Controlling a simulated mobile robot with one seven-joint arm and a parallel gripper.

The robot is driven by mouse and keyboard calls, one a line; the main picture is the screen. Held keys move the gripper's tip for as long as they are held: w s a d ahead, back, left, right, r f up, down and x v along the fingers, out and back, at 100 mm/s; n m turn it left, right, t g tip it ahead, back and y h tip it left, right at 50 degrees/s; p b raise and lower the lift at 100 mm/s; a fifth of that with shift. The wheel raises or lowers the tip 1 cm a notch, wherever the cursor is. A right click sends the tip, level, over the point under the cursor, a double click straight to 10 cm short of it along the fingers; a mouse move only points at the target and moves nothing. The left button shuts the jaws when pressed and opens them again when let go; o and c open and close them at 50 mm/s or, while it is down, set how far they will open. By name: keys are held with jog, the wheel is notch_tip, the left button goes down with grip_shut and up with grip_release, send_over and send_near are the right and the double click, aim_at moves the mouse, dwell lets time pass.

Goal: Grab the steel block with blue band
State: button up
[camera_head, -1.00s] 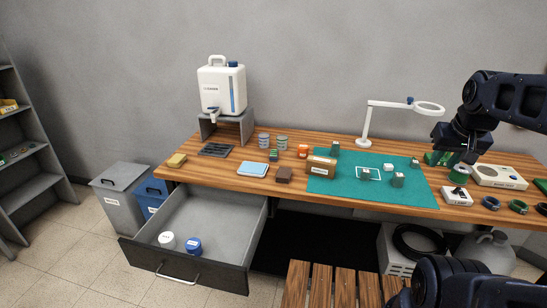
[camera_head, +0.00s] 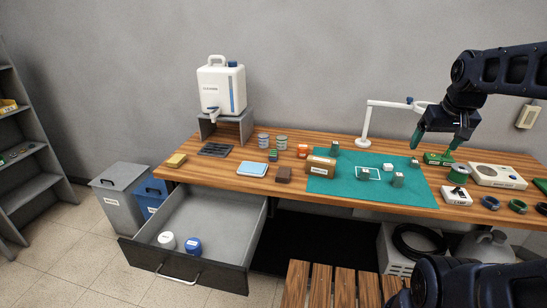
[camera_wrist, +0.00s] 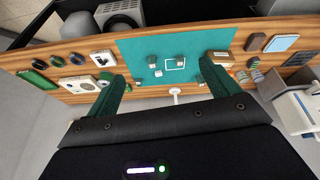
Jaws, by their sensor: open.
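Several small grey blocks stand on the teal mat (camera_head: 330,187). One block (camera_head: 364,174) is at the left part of the white square outline, one (camera_head: 397,180) is right of it, and one (camera_head: 335,147) is at the mat's back left. A paler block (camera_head: 388,167) and another (camera_head: 414,162) are toward the back right. I cannot make out which has a blue band. My gripper (camera_head: 436,142) is open and empty, above the back right of the bench. In the wrist view its two green fingers (camera_wrist: 162,72) are spread wide, with the mat and blocks beyond them.
A brown box (camera_head: 320,166) stands at the mat's left edge. A white lamp (camera_head: 366,125) rises behind the mat. A green spool (camera_head: 459,175) and a white device (camera_head: 498,177) lie to the right. An open drawer (camera_head: 205,265) juts out at front left.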

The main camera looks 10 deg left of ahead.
jog(key=w+a+r+n+g, duration=0.15)
jog(key=w+a, duration=0.25)
jog(key=w, duration=0.4)
jog(key=w+a+r+n, duration=0.1)
jog(key=w+a+n, duration=0.2)
jog(key=w+a, duration=0.3)
jog(key=w+a+r+n, duration=0.1)
jog(key=w+a+n, duration=0.15)
jog(key=w, duration=0.65)
jog(key=n+g, duration=0.3)
jog(key=n, duration=0.8)
send_over(273, 152)
jog(key=d, duration=0.1)
notch_tip(273, 152, down, 34)
jog(key=shift+d+f, duration=0.1)
jog(key=shift+s+a+f, duration=0.1)
jog(key=shift+a+f, duration=0.15)
jog(key=shift+f, duration=1)
jog(key=shift+s+a+f, duration=0.1)
jog(key=shift+a+f, duration=0.1)
jog(key=shift+f, duration=1.05)
jog(key=shift+c, duration=0.5)
